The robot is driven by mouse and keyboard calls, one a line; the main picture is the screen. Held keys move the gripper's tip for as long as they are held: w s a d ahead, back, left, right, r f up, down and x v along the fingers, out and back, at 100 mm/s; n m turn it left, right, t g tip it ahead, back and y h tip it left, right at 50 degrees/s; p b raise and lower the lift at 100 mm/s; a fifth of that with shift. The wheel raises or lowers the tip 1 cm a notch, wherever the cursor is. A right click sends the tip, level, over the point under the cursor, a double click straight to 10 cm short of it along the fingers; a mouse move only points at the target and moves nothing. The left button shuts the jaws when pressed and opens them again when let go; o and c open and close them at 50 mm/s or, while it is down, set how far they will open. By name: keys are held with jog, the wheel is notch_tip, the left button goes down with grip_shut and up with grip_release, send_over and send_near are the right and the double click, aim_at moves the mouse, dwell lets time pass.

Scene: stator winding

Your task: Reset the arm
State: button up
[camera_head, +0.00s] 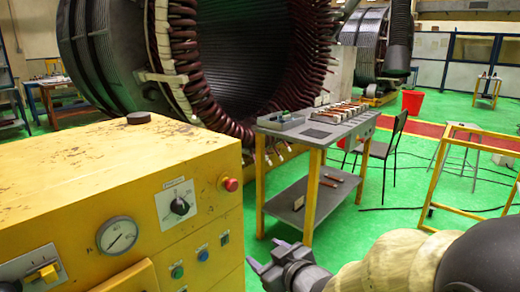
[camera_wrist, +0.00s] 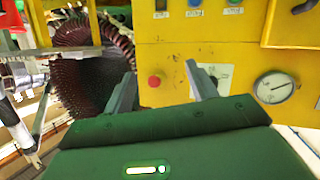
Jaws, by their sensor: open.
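My gripper (camera_head: 268,261) is at the bottom middle of the head view, to the right of the yellow control cabinet (camera_head: 110,165) and in front of the grey workbench (camera_head: 318,135). In the wrist view my gripper (camera_wrist: 160,88) shows two fingers standing apart with nothing between them. The cabinet front (camera_wrist: 170,50) lies beyond the fingers, with a red button (camera_wrist: 154,81) seen between them. The fingers appear clear of the cabinet. My arm reaches in from the lower right of the head view.
A large stator (camera_head: 240,55) with brown coils stands behind the bench. The bench holds trays and parts, with rods on its lower shelf (camera_head: 310,195). Green floor (camera_head: 350,235) is open between.

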jog(key=s+d+f+m+g+h, duration=0.35)
jog(key=d+f+m+h, duration=0.2)
jog(key=d+f, duration=0.35)
jog(key=s+d+f+m+g+h, duration=0.2)
jog(key=s+d+f+m+g, duration=0.25)
jog(key=s, duration=0.45)
notch_tip(320, 180, up, 29)
jog(key=n+g+p, duration=0.1)
jog(key=p, duration=2.7)
jog(key=shift+d+g, duration=0.2)
jog(key=shift+g, duration=0.2)
jog(key=shift+w+f, duration=0.1)
